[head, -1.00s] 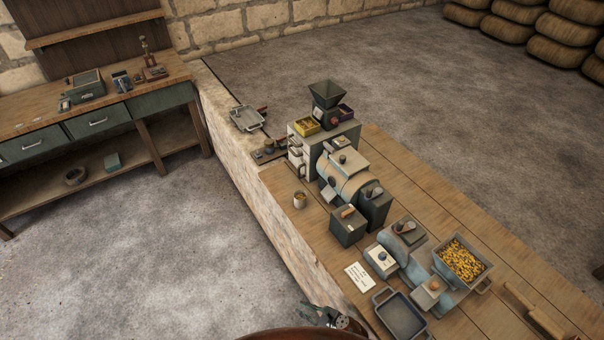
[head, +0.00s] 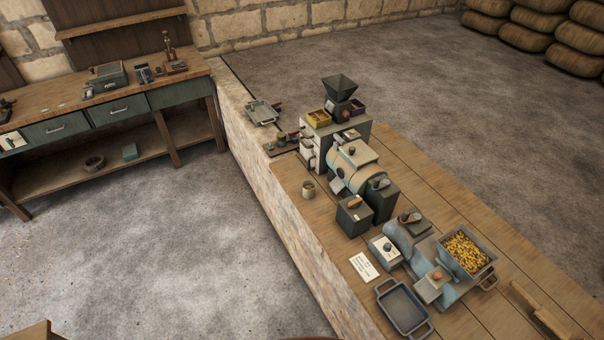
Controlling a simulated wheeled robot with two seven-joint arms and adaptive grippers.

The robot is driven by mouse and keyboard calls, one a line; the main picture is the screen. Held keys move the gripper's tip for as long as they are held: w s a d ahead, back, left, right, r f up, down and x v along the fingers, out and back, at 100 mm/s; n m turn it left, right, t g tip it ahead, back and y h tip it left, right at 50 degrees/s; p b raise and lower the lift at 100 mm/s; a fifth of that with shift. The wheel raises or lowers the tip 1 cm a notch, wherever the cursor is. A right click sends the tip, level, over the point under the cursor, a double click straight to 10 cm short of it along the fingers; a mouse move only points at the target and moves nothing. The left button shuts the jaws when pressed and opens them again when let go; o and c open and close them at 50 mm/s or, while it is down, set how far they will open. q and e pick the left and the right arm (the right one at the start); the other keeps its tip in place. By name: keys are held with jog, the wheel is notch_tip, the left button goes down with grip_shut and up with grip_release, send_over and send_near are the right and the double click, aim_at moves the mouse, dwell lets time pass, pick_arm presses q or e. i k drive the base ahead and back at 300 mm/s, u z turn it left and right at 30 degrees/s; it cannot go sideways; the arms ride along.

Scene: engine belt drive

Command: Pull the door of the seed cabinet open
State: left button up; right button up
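I see no clearly identifiable seed cabinet. Neither of my grippers is in view.
The counter (head: 440,200) holds a drum machine (head: 352,169), a blue-grey machine (head: 408,244), a tray of yellow grains (head: 466,251) and an empty tray (head: 404,307). A drawered workbench (head: 120,110) stands left. A wooden corner (head: 38,331) shows bottom left. Open floor lies between.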

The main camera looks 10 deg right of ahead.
aim_at(312, 159)
jog(key=z, duration=0.7)
jog(key=k, duration=0.1)
jog(key=u, duration=1.85)
jog(key=i, duration=1.3)
jog(key=z, duration=0.95)
jog(key=i, duration=0.4)
jog(key=z, duration=0.45)
